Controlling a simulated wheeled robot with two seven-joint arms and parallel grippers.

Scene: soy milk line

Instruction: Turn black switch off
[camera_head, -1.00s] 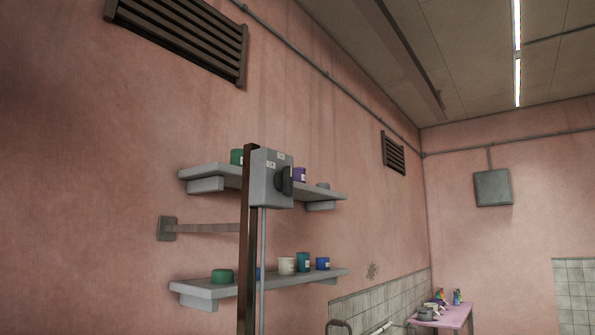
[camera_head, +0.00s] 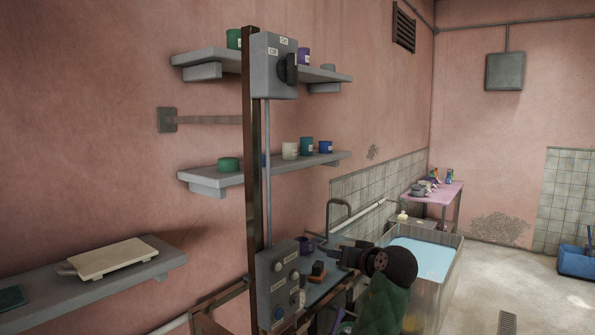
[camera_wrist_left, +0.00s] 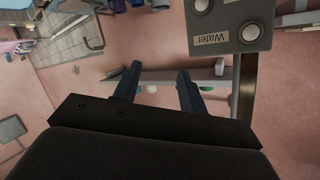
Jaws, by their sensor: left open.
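The black switch (camera_head: 291,68) is a rotary knob on the front of a grey box (camera_head: 268,72) high on a brown post. Its handle looks roughly upright. Two small white labels sit on the box, too small to read surely. My left gripper (camera_wrist_left: 158,88) shows in the left wrist view with its two dark fingers apart and nothing between them. A grey panel (camera_wrist_left: 228,22) marked "Water" is close to its right, upside down. The black switch does not show in that view. Dark arm parts stand beside the lower control box in the head view.
The lower control box (camera_head: 283,283) with several buttons is on the same post (camera_head: 250,170). Wall shelves (camera_head: 262,172) with cups are behind the post. A blue-filled tank (camera_head: 445,290) stands at right, with open floor beyond.

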